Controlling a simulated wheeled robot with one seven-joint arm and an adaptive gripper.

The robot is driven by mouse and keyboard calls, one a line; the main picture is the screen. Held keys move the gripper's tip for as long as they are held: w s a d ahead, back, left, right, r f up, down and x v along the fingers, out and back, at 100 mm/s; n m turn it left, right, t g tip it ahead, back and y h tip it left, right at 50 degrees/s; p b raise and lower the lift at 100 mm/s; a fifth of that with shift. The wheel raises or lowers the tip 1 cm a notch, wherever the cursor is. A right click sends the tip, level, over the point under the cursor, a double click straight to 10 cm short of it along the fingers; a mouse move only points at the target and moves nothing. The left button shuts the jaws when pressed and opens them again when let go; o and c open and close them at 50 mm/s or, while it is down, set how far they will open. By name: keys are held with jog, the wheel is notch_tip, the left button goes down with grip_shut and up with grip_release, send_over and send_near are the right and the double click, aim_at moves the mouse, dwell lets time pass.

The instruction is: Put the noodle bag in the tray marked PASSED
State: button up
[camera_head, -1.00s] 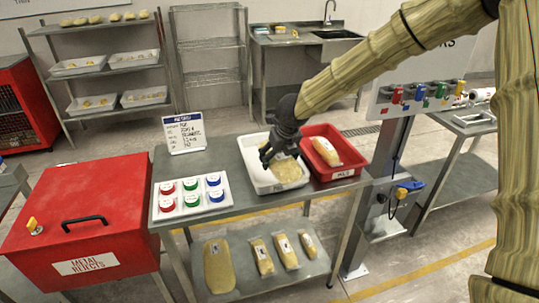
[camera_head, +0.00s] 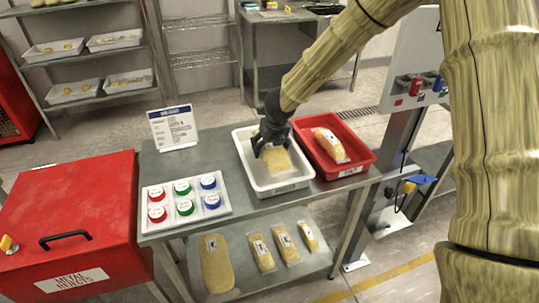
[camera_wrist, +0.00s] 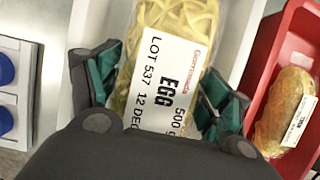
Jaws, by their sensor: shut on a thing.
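The noodle bag (camera_head: 277,162) is a clear pack of pale yellow noodles. In the wrist view the bag (camera_wrist: 178,25) has a white label reading EGG, 500 g, LOT 537. My gripper (camera_head: 270,148) is shut on it, with a teal-padded finger on each side in the wrist view. The bag is over or inside the white tray (camera_head: 300,184); I cannot tell whether it touches the floor of the tray. The white tray has a small label on its front wall, too small to read. My fingers hide part of the bag.
A red tray (camera_head: 369,156) holding another yellow pack (camera_head: 329,145) stands just right of the white tray. A panel of coloured buttons (camera_head: 185,201), a sign (camera_head: 174,128) and a red metal rejects box (camera_head: 75,225) are left. Several packs lie on the lower shelf (camera_head: 325,262).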

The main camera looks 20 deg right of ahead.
aim_at(275, 149)
jog(key=shift+s+f, duration=0.1)
jog(key=shift+s, duration=0.2)
jog(key=shift+f, duration=1.5)
jog(key=shift+w+f+b, duration=0.1)
jog(key=shift+f+b, duration=0.1)
jog(key=shift+b, duration=0.15)
jog(key=o, duration=1.4)
jog(key=shift+r, duration=0.2)
jog(key=v, duration=1)
jog(key=shift+s+r, duration=0.25)
jog(key=shift+s+a+r, duration=0.1)
jog(key=shift+s+r, duration=0.15)
jog(key=shift+r, duration=0.35)
